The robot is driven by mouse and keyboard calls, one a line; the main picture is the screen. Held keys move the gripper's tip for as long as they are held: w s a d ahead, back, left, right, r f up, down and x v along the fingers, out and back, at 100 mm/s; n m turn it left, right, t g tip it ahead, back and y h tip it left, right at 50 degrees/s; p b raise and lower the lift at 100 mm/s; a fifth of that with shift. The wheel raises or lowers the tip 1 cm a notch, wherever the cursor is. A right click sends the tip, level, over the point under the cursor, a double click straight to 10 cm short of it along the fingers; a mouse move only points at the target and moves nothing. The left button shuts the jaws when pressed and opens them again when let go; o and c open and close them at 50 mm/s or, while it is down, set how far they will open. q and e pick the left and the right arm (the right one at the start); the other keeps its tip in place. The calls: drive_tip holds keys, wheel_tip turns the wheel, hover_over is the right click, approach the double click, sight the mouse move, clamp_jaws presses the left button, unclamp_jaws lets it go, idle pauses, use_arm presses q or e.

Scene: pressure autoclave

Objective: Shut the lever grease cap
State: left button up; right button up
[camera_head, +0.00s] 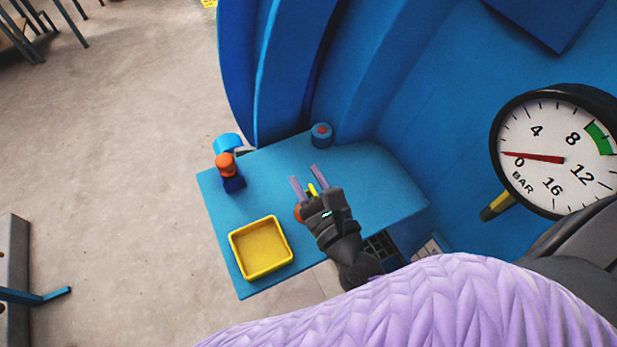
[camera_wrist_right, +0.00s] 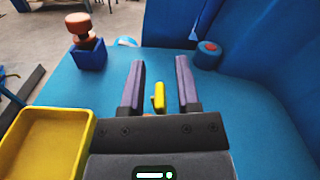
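A yellow lever (camera_head: 313,189) stands up near my right gripper, with a piece of an orange round part (camera_head: 299,212) showing beside the gripper. I take these for the lever grease cap; most of it is hidden behind the gripper. My right gripper (camera_head: 307,174) is open above the blue table, its two purple fingers apart. In the right wrist view, the yellow lever (camera_wrist_right: 159,97) shows between the fingers of the gripper (camera_wrist_right: 160,62), with a gap on both sides. Whether the cap is open or shut is hidden. My left gripper is not in view.
The blue table (camera_head: 375,185) also holds a yellow tray (camera_head: 262,248), an orange knob on a blue block (camera_head: 226,168) and a blue cylinder with a red top (camera_head: 321,134). A large pressure gauge (camera_head: 556,150) is at the right. The table's right part is clear.

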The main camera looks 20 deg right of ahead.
drive_tip(key=s+b, duration=0.1)
drive_tip(key=s, duration=0.2)
drive_tip(key=s+b, duration=0.1)
drive_tip(key=s, duration=0.2)
drive_tip(key=s+b, duration=0.1)
drive_tip(key=s, duration=0.2)
drive_tip(key=shift+s+d+f, duration=0.15)
drive_tip(key=shift+s+d, duration=0.15)
drive_tip(key=shift+d, duration=0.1)
drive_tip(key=shift+s, duration=0.2)
